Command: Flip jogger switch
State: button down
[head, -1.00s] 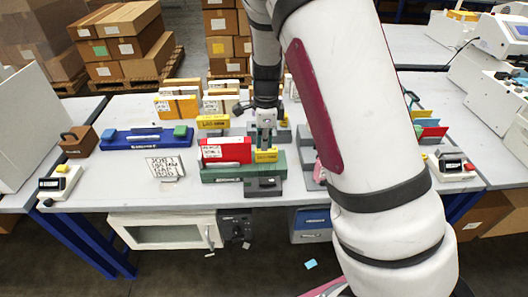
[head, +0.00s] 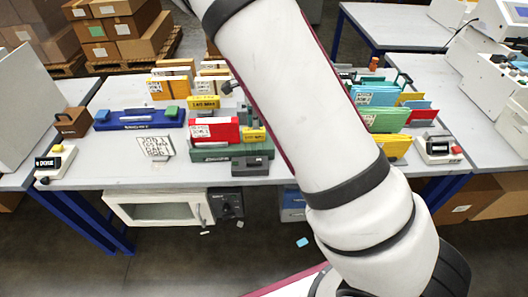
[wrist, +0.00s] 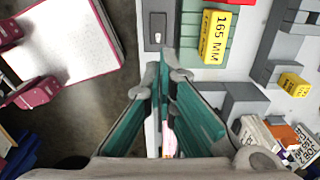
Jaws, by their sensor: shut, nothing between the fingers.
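A dark grey box (head: 252,163) stands at the front of a green-based fixture (head: 209,155), near the table's front edge. In the wrist view this grey box (wrist: 148,12) has a small pale switch lever in a dark slot (wrist: 157,30). I cannot read which way the lever is set. My gripper (wrist: 166,76) is shut and empty. Its fingertips appear just below the grey box in the wrist view, apart from the lever.
A red block (head: 213,131) and a yellow block marked 165 MM (wrist: 216,36) sit on the fixture. A blue fixture (head: 140,118) is at left. Colored folders (head: 385,119) stand right of my arm. A white cabinet (head: 157,208) is below the table.

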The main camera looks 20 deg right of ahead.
aim_at(257, 159)
jog(key=shift+f, duration=0.1)
dwell(0.3)
notch_tip(257, 159, down, 14)
jog(key=shift+r+p, duration=0.1)
jog(key=shift+p, duration=0.85)
